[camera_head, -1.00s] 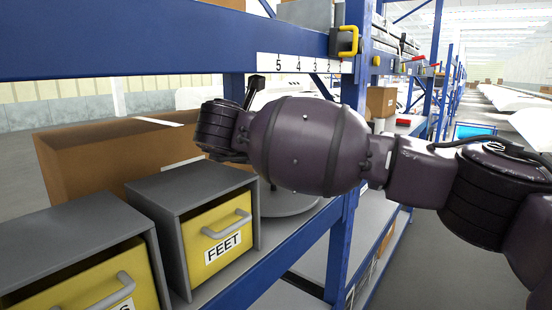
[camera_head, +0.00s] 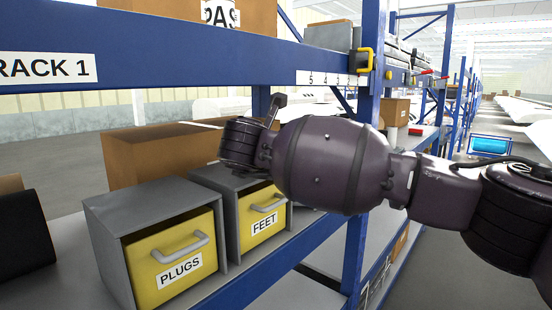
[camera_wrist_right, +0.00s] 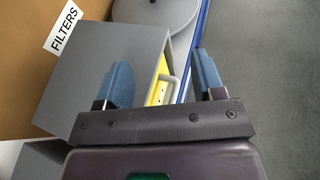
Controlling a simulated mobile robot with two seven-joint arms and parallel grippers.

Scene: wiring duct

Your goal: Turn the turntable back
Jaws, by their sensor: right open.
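The turntable shows as a grey round disc (camera_wrist_right: 158,10) at the top of the right wrist view, cut off by the frame's edge. In the head view my right arm hides nearly all of it. My right gripper (camera_wrist_right: 164,78) is open, with two blue fingers apart and nothing between them. It is over the front of a grey bin housing with a yellow drawer, and the disc is beyond its fingertips. In the head view the fingers are hidden behind my arm's wrist. My left gripper is not in view.
Two grey housings hold yellow drawers marked PLUGS (camera_head: 172,262) and FEET (camera_head: 262,222) on the shelf. A cardboard box (camera_head: 150,160), labelled FILTERS in the wrist view (camera_wrist_right: 62,30), stands behind. A blue upright (camera_head: 355,250) and beam border the shelf. The aisle floor is at the right.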

